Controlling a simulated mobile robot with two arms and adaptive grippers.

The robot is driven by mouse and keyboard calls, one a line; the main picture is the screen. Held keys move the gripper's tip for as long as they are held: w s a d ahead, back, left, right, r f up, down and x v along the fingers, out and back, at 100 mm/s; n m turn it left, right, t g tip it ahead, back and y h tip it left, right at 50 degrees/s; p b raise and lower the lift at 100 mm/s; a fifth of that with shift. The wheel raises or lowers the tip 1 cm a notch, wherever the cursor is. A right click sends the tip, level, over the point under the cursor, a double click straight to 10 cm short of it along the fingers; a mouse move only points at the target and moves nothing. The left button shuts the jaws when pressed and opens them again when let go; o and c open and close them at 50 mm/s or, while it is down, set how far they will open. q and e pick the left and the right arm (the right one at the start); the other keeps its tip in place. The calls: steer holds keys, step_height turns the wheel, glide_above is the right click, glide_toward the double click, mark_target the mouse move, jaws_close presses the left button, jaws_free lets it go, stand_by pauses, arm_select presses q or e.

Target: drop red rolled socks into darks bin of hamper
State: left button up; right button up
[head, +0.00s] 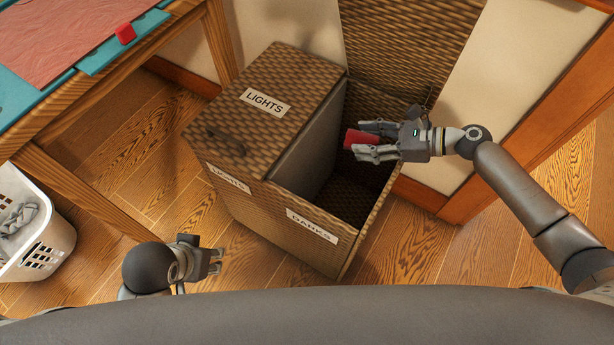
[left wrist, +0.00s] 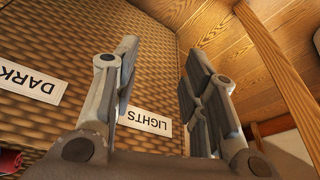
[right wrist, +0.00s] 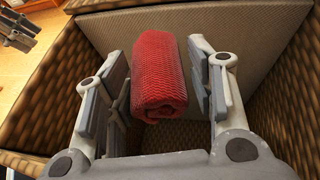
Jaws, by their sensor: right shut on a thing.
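The red rolled socks (head: 358,138) are held in my right gripper (head: 368,140), above the open darks side of the wicker hamper. In the right wrist view the socks (right wrist: 158,75) lie between the two fingers, with the hamper's inside behind them. The darks bin (head: 335,250) has its label on the front, and its lid (head: 405,40) stands raised at the back. The lights lid (head: 285,85) is closed. My left gripper (head: 217,262) is empty, low in front of the hamper. Its fingers (left wrist: 155,75) are apart in the left wrist view.
A white laundry basket (head: 55,240) with grey cloth stands at the left. A wooden post is right of the hamper.

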arm_select(q)
steer(key=shift+s+r, duration=0.15)
steer(key=shift+r, duration=0.3)
arm_select(e)
steer(key=shift+f, duration=0.1)
steer(key=o, duration=0.9)
steer(key=v, duration=1.2)
